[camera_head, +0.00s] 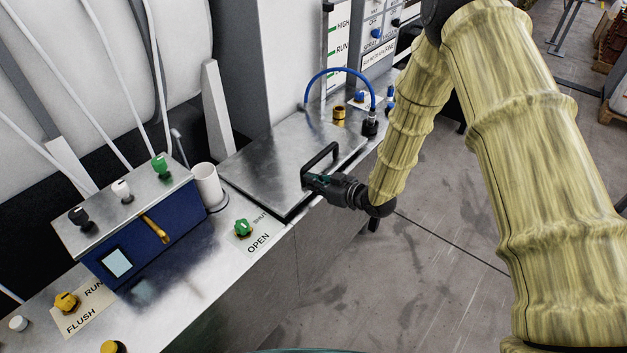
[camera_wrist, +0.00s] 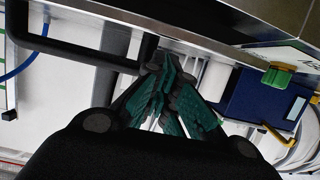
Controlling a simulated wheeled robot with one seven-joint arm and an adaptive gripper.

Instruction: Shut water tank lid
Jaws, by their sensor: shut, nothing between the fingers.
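The water tank lid (camera_head: 265,160) is a flat grey metal plate lying on the bench top, level or nearly so, with a dark line along its front edge. I cannot tell whether it is fully seated. Its black bar handle (camera_head: 322,158) stands near the lid's right side. My gripper (camera_head: 313,181) is shut with nothing between its fingers, its tips beside the near end of the handle. In the wrist view the green-padded gripper fingers (camera_wrist: 165,75) meet close to the black handle (camera_wrist: 80,50); contact cannot be told.
A blue control box (camera_head: 145,235) with knobs and a white cup (camera_head: 208,186) stand left of the lid. A green valve knob (camera_head: 243,228) sits in front, by an OPEN/SHUT label. A blue hose (camera_head: 340,71) and brass fitting (camera_head: 339,115) are behind.

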